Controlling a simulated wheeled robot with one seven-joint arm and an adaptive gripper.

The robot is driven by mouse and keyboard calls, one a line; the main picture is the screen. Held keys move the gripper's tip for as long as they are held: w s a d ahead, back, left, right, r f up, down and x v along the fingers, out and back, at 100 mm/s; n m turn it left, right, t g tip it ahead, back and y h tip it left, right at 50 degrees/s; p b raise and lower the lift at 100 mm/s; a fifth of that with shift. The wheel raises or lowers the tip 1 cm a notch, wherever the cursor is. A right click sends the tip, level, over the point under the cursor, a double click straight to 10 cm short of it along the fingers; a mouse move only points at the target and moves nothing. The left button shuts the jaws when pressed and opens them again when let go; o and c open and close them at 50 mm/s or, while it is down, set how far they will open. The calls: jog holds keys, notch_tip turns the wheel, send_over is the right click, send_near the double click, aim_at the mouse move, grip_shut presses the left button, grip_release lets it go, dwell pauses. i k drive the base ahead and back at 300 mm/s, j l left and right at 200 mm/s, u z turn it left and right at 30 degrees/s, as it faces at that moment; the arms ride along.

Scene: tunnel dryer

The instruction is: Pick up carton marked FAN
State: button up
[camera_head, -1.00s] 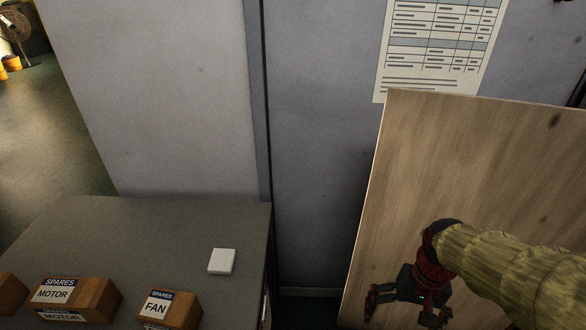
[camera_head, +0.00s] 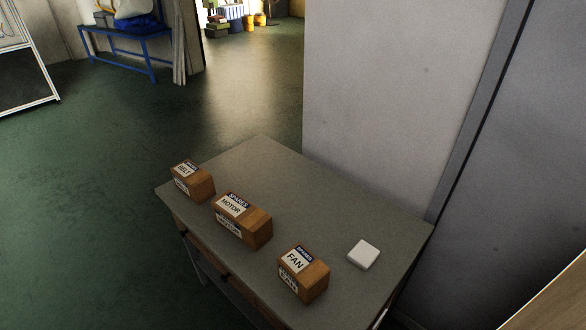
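The carton marked FAN (camera_head: 316,280) is a small brown box with white labels on its top and front. It sits near the front edge of a grey-topped table (camera_head: 275,165), at the right end of a row of cartons. The carton marked MOTOR (camera_head: 258,228) stands to its left, apart from it. A carton whose label looks like BELT (camera_head: 200,187) stands farther left. My gripper is not in view.
A white square block (camera_head: 363,254) lies on the table, right of the FAN carton. A grey wall (camera_head: 390,90) borders the table's back right. A wooden panel edge (camera_head: 555,300) shows at lower right. A blue bench (camera_head: 130,42) stands far off; the green floor on the left is clear.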

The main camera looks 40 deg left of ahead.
aim_at(308, 277)
jog(key=u, duration=1.35)
jog(key=i+j+u, duration=0.1)
jog(key=j+u, duration=0.2)
jog(key=i+j+u, duration=0.15)
jog(key=j+u, duration=0.15)
jog(key=j, duration=0.1)
